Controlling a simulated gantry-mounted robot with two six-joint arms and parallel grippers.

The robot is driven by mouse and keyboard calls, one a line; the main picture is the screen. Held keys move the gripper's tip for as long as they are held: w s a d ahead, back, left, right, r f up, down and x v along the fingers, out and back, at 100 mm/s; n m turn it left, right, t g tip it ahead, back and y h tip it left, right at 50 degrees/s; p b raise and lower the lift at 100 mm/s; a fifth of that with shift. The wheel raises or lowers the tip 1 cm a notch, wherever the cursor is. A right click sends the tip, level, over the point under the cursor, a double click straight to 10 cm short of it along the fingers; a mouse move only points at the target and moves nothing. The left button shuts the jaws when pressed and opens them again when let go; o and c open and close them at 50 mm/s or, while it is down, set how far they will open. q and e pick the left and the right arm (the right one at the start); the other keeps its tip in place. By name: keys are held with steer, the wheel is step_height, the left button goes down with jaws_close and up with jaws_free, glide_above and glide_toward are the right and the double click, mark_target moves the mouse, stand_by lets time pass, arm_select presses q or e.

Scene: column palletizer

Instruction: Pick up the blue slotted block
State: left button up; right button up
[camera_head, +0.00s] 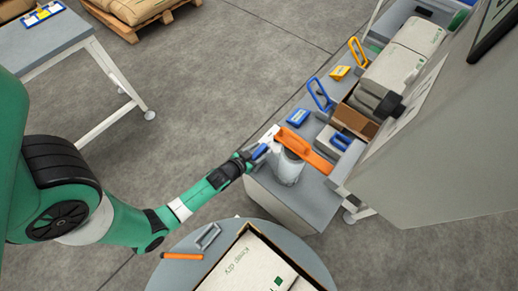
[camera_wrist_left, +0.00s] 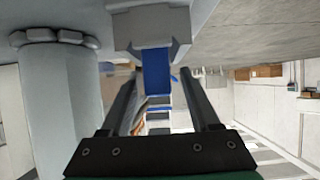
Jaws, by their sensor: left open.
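My left gripper (camera_head: 250,155) reaches in from the left, over the near end of the grey bench. It is open. A blue block (camera_head: 259,151) shows right at its fingertips in the head view. In the left wrist view a blue block (camera_wrist_left: 156,75) sits ahead of and between the two open fingers (camera_wrist_left: 160,100), below a grey fitting. I cannot tell whether the fingers touch it, and its slots cannot be made out. My right gripper is not in view.
An orange handled piece (camera_head: 305,150) and a grey cylinder (camera_head: 288,168) stand close beside the gripper. A blue labelled block (camera_head: 298,117), a blue handle (camera_head: 319,95) and a yellow block (camera_head: 340,72) lie farther along the bench. A round table (camera_head: 190,245) holds a box in front.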

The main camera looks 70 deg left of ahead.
arm_select(q)
steer(key=shift+s, duration=0.1)
jaws_close()
steer(key=shift+r, duration=0.15)
step_height(320, 180, up, 12)
steer(key=p, duration=0.8)
step_height(320, 180, up, 16)
steer(key=p, duration=0.7)
glide_above(259, 151)
steer(key=shift+d+b, duration=0.1)
steer(key=shift+b, duration=0.2)
